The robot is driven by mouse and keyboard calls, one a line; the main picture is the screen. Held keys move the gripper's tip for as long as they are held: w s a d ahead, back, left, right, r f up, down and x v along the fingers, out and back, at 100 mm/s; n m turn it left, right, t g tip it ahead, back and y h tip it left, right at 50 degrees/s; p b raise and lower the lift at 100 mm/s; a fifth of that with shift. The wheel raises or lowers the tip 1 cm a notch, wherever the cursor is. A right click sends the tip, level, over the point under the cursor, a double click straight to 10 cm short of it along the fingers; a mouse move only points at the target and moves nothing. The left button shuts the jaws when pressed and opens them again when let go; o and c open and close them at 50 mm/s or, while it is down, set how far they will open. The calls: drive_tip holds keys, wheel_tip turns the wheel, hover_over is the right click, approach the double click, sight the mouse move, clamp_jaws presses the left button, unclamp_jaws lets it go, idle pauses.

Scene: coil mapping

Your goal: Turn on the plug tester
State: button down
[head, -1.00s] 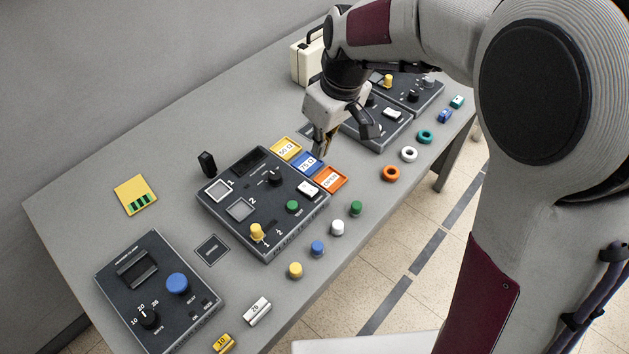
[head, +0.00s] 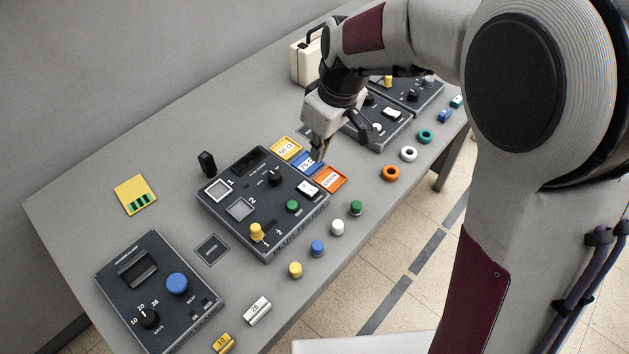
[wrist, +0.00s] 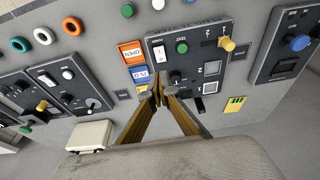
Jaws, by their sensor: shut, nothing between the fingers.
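The dark panel (head: 236,222) in the middle of the table appears to be the plug tester; its front lettering is too small to read surely. It carries a white rocker switch (head: 308,189) near its right corner, a black knob (head: 275,178), a green button (head: 292,206), a yellow lever (head: 257,232) and two square windows. The rocker also shows in the wrist view (wrist: 159,52); which way it is set is unclear. My gripper (head: 318,152) is shut and empty, above the blue tray beside the panel. In the wrist view its fingertips (wrist: 157,92) meet near the knob.
Yellow (head: 286,148), blue (head: 307,163) and orange (head: 331,179) label trays lie along the panel's right side. Coloured plugs and rings line the front edge. Another panel with a blue knob (head: 177,283) stands at left. More panels and a cream case (head: 305,62) are behind my gripper.

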hover_over(310, 189)
drive_tip(key=f, duration=1)
drive_tip(key=shift+s+d+f, duration=0.15)
drive_tip(key=shift+s+d, duration=0.2)
drive_tip(key=shift+d, duration=0.05)
drive_tip(key=shift+d+f, duration=0.1)
drive_tip(key=shift+f, duration=0.75)
drive_tip(key=shift+s+d+f, duration=0.25)
drive_tip(key=shift+s+f, duration=0.05)
drive_tip(key=shift+f, duration=0.25)
drive_tip(key=shift+w+a+r, duration=0.1)
drive_tip(key=shift+w+a, duration=0.05)
drive_tip(key=shift+w+a+r, duration=0.2)
drive_tip(key=shift+w+a, duration=0.1)
drive_tip(key=shift+w+a+r, duration=0.1)
drive_tip(key=shift+w, duration=0.05)
drive_tip(key=shift+r, duration=0.15)
